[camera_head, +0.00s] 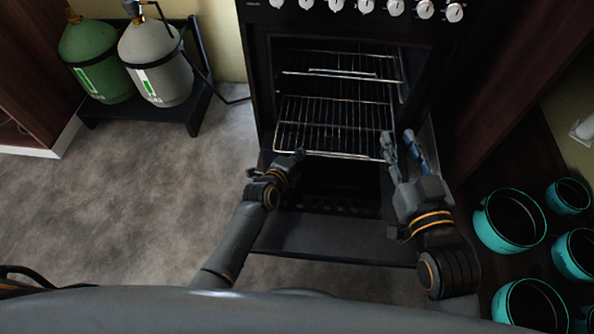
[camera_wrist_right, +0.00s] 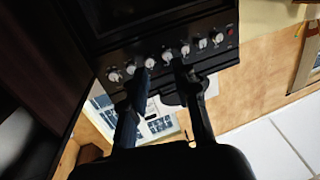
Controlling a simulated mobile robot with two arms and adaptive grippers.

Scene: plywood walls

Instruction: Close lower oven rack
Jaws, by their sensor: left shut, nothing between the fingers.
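The oven (camera_head: 258,60) stands ahead of me with its door (camera_head: 335,238) folded down. The lower rack (camera_head: 335,118) is a wire grid that sticks out of the oven toward me. An upper rack (camera_head: 340,74) sits further back inside. My left gripper (camera_head: 298,157) is shut and empty, close to the left part of the lower rack's front edge; whether it touches cannot be told. My right gripper (camera_head: 402,140) is open near the rack's front right corner, with nothing seen between its fingers. Its parted fingers also show in the right wrist view (camera_wrist_right: 162,72).
Knobs (camera_head: 395,8) line the oven's front panel. Two gas cylinders (camera_head: 155,65) stand on a low black stand at the left. Several teal pots (camera_head: 510,220) are at the right, close to my right arm. Bare floor (camera_head: 120,200) lies at the left.

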